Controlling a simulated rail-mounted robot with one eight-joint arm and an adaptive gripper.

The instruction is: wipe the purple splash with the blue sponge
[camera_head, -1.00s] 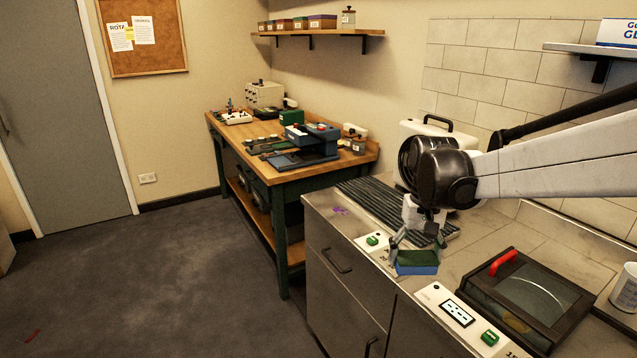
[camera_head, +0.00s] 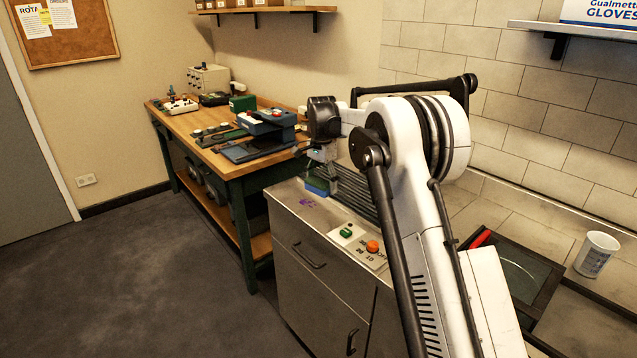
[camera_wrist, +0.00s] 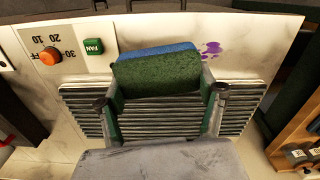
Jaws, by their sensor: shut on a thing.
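The blue sponge with a dark green face (camera_wrist: 158,76) is held between the two fingers of my gripper (camera_wrist: 163,98). In the head view the sponge (camera_head: 317,186) is a small blue shape below my gripper (camera_head: 320,165), over the far part of the counter. The purple splash (camera_wrist: 211,48) lies on the pale counter top, just right of the sponge in the wrist view. In the head view the splash (camera_head: 307,203) is near the counter's front edge, just nearer than the sponge. I cannot tell how high the sponge is above the surface.
A dark ribbed panel (camera_wrist: 240,98) lies under my gripper. A control panel with an orange knob (camera_head: 373,246) and a green FAN switch (camera_wrist: 94,46) is set in the counter. A black-framed lid (camera_head: 520,262) and a white cup (camera_head: 597,254) are at the right. A wooden workbench (camera_head: 215,157) stands beyond.

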